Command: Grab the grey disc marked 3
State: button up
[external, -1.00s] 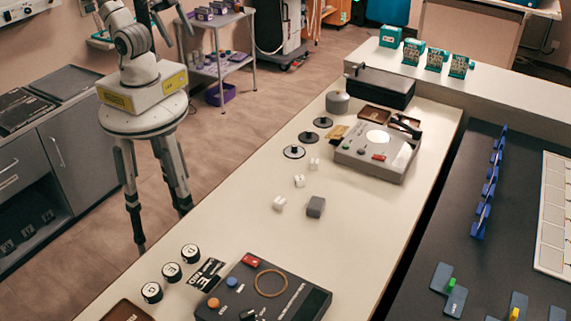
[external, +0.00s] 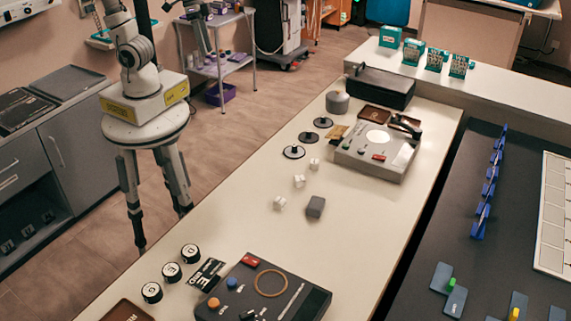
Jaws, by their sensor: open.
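Three short dark pucks with pale marked tops stand in a row at the front left of the white table: the far one (external: 190,252), the middle one (external: 171,272) and the near one (external: 151,292). Their marks are too small to read surely, so I cannot tell which disc bears the 3. My gripper (external: 204,48) appears at the top edge, partly cut off, open and empty. It is well apart from the table and the pucks.
A dark control box (external: 310,303) with buttons stands right of the pucks. White blocks (external: 299,181) and a grey block (external: 315,207) lie mid-table. A grey device (external: 377,152) and a grey cylinder (external: 337,102) stand farther back. The table between blocks and pucks is clear.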

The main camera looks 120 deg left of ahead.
jog(key=w+a+f+n+h+b, duration=0.5)
jog(key=w+a+f+n+b, duration=0.3)
jog(key=w+a+f+n, duration=0.6)
jog(key=s+a+f+n+t+h+b, duration=0.1)
jog(key=a+f+n+t+b, duration=0.1)
jog(key=a+f, duration=0.4)
jog(key=s+a+f+n+t+h+b, duration=0.1)
jog(key=a+f+n+t+b, duration=0.1)
jog(key=a+f, duration=0.4)
jog(key=s+a+f+n+t+h+b, duration=0.1)
jog(key=a+f+n+t+b, duration=0.1)
jog(key=a+f, duration=0.5)
jog(key=shift+a+f+n+h+b, duration=0.1)
jog(key=shift+a+n+h+b, duration=0.35)
jog(key=shift+a, duration=2.2)
jog(key=shift+f+n, duration=0.15)
jog(key=shift+n, duration=0.1)
jog(key=b, duration=0.2)
send_near(309, 131)
jog(key=w+d+f, duration=0.2)
jog(key=w+f, duration=0.1)
jog(key=shift+w+d, duration=0.1)
jog(key=shift+d, duration=0.05)
jog(key=x, duration=0.3)
jog(key=b+x, duration=0.1)
jog(key=x, duration=0.1)
jog(key=shift+d+r, duration=0.25)
jog(key=shift+d, duration=0.3)
